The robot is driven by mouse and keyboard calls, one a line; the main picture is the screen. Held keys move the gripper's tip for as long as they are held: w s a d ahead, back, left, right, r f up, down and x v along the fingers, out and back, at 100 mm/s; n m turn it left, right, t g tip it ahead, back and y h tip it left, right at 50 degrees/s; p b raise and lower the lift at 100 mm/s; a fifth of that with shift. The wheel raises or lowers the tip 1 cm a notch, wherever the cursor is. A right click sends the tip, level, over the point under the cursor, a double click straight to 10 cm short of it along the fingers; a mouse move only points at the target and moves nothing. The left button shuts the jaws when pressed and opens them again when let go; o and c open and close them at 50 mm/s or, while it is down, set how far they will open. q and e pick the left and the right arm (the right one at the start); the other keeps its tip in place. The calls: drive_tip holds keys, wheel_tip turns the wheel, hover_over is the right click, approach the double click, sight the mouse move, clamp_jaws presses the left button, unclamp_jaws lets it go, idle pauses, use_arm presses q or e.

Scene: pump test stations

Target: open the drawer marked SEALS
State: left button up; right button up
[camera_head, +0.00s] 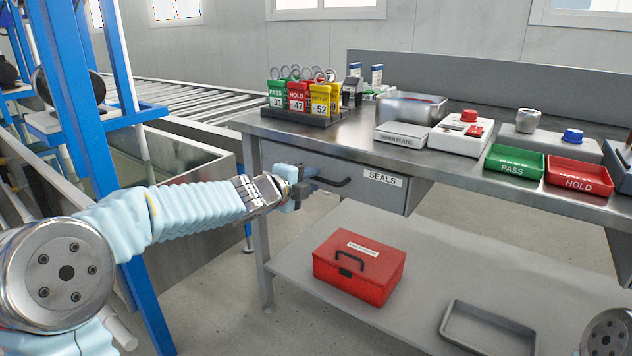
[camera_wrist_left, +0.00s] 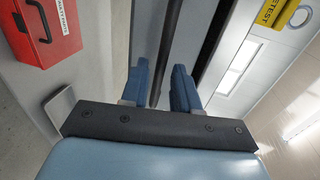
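The grey drawer (camera_head: 330,178) with the white SEALS label (camera_head: 382,178) is under the left part of the metal bench. No clear gap shows around its front in the head view. Its dark bar handle (camera_head: 333,182) sticks out from the front. My left gripper (camera_head: 297,187) is at the left end of the handle. In the left wrist view, its two blue fingers (camera_wrist_left: 162,88) stand apart on either side of the dark handle bar (camera_wrist_left: 169,40), with narrow gaps visible, so it looks open around the bar. My right gripper is out of view.
A red box (camera_head: 360,268) and a grey tray (camera_head: 488,330) are on the lower shelf. On the bench stand a tag rack (camera_head: 291,116), a metal bin (camera_head: 411,107), and green (camera_head: 514,163) and red (camera_head: 578,176) trays. A blue frame (camera_head: 92,150) stands left.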

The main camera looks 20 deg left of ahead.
use_arm(q)
drive_tip(key=shift+x, duration=1.35)
clamp_jaws()
